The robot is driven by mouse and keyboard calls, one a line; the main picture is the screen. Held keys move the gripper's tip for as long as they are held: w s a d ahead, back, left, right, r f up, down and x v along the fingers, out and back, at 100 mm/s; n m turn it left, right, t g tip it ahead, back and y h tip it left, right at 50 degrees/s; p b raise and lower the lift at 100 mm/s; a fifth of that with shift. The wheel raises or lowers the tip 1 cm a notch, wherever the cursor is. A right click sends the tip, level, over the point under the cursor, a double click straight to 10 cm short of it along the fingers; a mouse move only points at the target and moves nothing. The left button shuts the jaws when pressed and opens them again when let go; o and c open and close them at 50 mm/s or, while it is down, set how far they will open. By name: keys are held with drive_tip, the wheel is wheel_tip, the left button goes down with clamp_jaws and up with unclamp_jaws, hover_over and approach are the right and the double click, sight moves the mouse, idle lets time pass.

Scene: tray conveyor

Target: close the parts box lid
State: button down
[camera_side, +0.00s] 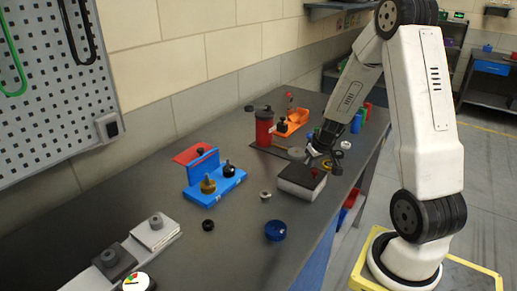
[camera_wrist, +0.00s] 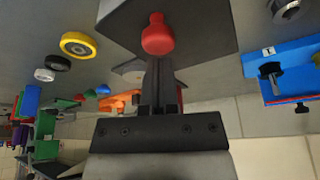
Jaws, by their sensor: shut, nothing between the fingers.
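The parts box (camera_side: 295,190) is a pale grey box on the bench, with a dark lid (camera_side: 300,174) that looks flat across its top. In the wrist view the dark lid (camera_wrist: 205,22) fills the top middle, with a round red knob (camera_wrist: 158,36) near its edge. My gripper (camera_side: 318,160) is over the right part of the box, pointing down. In the wrist view its fingers (camera_wrist: 159,68) are together and empty, with their tips right by the red knob. I cannot tell whether they touch it, or whether a small gap is left under the lid.
A blue fixture (camera_side: 213,187) with knobs stands left of the box. A red canister (camera_side: 264,130) and an orange tray (camera_side: 293,121) stand behind. A blue round part (camera_side: 275,231) and a small metal part (camera_side: 265,195) lie in front. The bench's right edge is close to the box.

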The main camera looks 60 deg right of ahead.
sight(301, 165)
drive_tip(key=shift+w+d+r, duration=0.2)
drive_tip(key=shift+w+d, duration=0.2)
drive_tip(key=shift+w, duration=0.4)
drive_tip(key=shift+w+d+r, duration=0.15)
drive_tip(key=shift+w+d, duration=0.25)
drive_tip(key=shift+w, duration=0.35)
drive_tip(key=v, duration=1)
drive_tip(key=shift+a, duration=0.1)
drive_tip(key=s+a+f+n+y, duration=0.1)
drive_tip(key=a+f+n, duration=0.1)
drive_tip(key=a, duration=1.1)
drive_tip(key=s+a+f+n+g, duration=0.1)
drive_tip(key=s+a+f+n, duration=0.1)
drive_tip(key=a, duration=1.2)
drive_tip(key=shift+s+f+n+y, duration=0.25)
drive_tip(key=shift+f+n+y, duration=0.2)
drive_tip(key=shift+n, duration=0.25)
